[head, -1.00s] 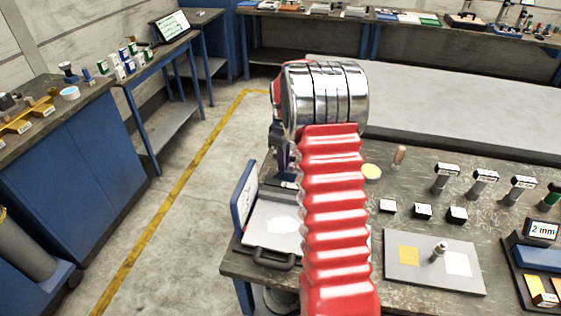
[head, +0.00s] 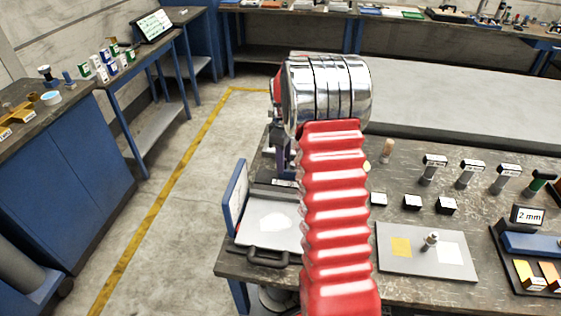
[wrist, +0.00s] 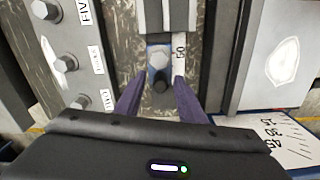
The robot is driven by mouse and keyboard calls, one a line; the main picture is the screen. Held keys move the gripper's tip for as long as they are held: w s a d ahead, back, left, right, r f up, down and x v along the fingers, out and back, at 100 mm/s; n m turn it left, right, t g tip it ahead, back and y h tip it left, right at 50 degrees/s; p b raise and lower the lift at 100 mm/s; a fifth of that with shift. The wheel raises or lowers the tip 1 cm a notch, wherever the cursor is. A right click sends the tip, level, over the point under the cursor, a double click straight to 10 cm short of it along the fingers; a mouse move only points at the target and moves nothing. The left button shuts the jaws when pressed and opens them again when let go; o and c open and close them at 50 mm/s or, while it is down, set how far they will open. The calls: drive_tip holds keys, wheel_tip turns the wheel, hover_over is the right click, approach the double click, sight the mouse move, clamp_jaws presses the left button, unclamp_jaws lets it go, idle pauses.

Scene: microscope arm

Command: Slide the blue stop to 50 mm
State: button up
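The blue stop (wrist: 159,82) shows in the wrist view with a grey knob on it, on a pale rail at the picture's middle. A label reading "50" (wrist: 180,47) is beside the rail, just right of the stop. My gripper (wrist: 158,90) has its two dark purple fingers on either side of the stop, with gaps seen between fingers and stop. It looks open. In the head view my red, ribbed arm hides the stop and most of the gripper; only a bit of purple (head: 283,160) shows at its left.
Bolts with labels (wrist: 67,62) stand left of the rail in the wrist view. A grey panel (wrist: 258,70) is at the right.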

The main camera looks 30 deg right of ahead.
drive_tip(key=shift+r, duration=0.1)
wheel_tip(320, 180, up, 14)
drive_tip(key=shift+f, duration=0.25)
idle(0.5)
drive_tip(key=shift+w, duration=0.1)
idle(0.4)
